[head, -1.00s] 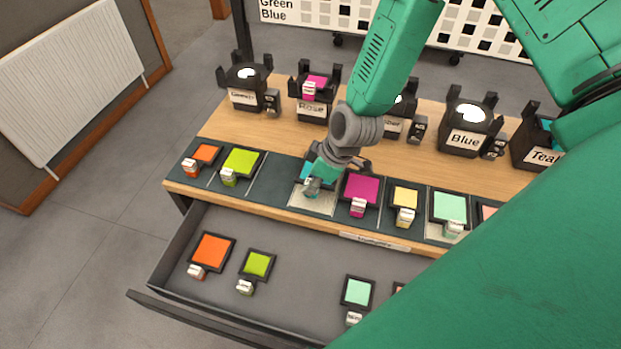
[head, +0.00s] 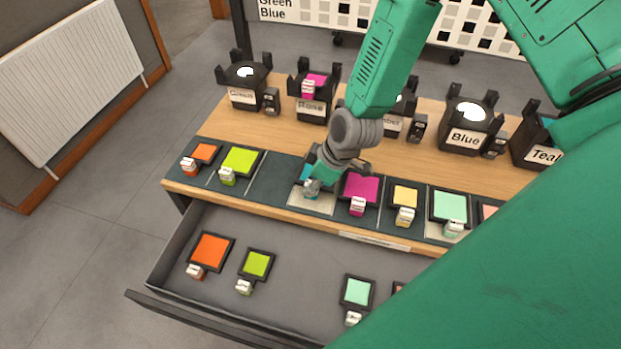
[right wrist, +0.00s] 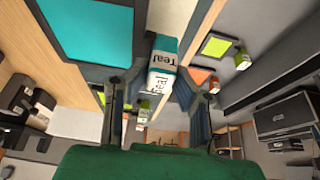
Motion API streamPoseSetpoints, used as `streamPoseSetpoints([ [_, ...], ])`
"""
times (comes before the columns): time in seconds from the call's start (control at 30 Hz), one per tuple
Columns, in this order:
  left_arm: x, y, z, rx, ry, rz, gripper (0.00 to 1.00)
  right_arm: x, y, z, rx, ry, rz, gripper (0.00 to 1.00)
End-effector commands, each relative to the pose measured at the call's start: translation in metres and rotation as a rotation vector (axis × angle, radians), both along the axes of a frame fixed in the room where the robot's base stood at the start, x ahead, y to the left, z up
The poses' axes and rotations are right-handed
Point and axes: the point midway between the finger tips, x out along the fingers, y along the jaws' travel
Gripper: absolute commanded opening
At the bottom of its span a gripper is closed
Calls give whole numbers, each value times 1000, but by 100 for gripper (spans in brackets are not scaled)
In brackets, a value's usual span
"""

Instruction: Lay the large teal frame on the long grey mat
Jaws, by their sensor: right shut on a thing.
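My right gripper (head: 316,184) is shut on the tab of the large teal frame (right wrist: 90,30), whose white label reads "Teal" in the right wrist view. In the head view, only a little of the teal frame (head: 307,172) shows, mostly hidden behind the gripper. The gripper is over a pale grey panel (head: 311,206) in the long dark grey mat (head: 272,183) along the table's front. I cannot tell whether the frame touches the mat. My left gripper is not in view.
A lime frame (head: 240,161) lies to the left on the mat and a magenta frame (head: 361,187) close to the right. Several lamps, such as Blue (head: 465,138), stand behind. Below, an open drawer (head: 300,285) holds orange, lime and mint frames.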

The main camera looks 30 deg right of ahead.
Motion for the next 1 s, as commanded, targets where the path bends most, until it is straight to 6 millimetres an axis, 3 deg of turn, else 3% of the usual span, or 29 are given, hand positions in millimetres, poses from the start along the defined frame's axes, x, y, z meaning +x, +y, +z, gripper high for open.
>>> streamPoseSetpoints([
  [1.0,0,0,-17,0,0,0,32,0,0,-24,0,0,0,0],
])
